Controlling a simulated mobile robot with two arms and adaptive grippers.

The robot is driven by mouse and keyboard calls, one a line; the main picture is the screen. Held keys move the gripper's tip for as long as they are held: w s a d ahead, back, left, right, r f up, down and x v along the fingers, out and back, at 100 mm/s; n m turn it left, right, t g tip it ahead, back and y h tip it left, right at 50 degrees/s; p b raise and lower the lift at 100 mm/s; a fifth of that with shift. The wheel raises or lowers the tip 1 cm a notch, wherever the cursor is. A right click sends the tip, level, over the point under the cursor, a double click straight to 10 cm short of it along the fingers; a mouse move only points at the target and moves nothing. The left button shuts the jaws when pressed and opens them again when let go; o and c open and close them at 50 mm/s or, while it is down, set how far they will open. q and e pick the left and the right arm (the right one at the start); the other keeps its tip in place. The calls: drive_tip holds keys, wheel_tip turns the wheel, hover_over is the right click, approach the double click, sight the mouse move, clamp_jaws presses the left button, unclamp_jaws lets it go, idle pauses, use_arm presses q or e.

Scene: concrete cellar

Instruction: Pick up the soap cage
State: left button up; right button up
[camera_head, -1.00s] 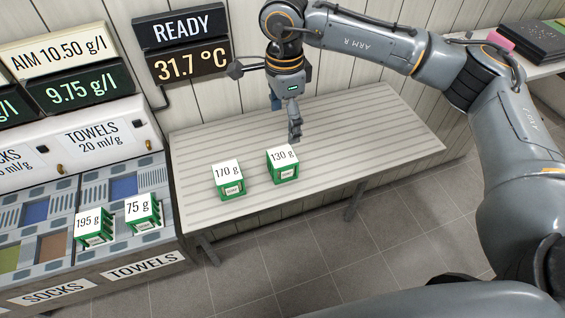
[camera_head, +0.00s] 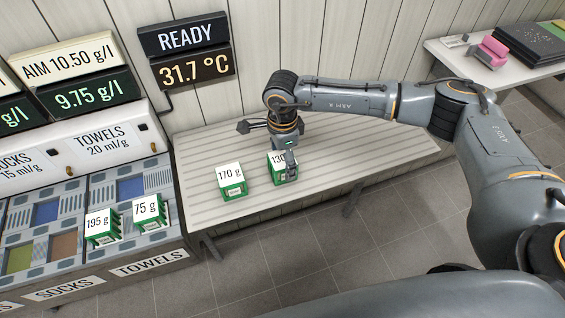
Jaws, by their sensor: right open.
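Green soap cages with white weight labels are in view. The cage marked 170 g (camera_head: 232,182) stands on the slatted bench (camera_head: 205,215). To its right is a cage whose label starts with 130 (camera_head: 275,176), partly hidden by my right gripper. My right gripper (camera_head: 291,172) points down at this cage's right part; it is open, and I cannot tell whether it touches the cage. The cages marked 195 g (camera_head: 101,229) and 75 g (camera_head: 149,213) stand on the machine top at the left. My left gripper is not in view.
The machine top (camera_head: 72,267) has sections labelled SOCKS and TOWELS. Displays read AIM 10.50 g/l, 9.75 g/l, READY and 31.7 °C (camera_head: 190,68). A side table (camera_head: 455,58) at the upper right holds a pink item (camera_head: 489,51). The bench's right part is clear.

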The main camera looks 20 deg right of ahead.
drive_tip(key=c, duration=1.4)
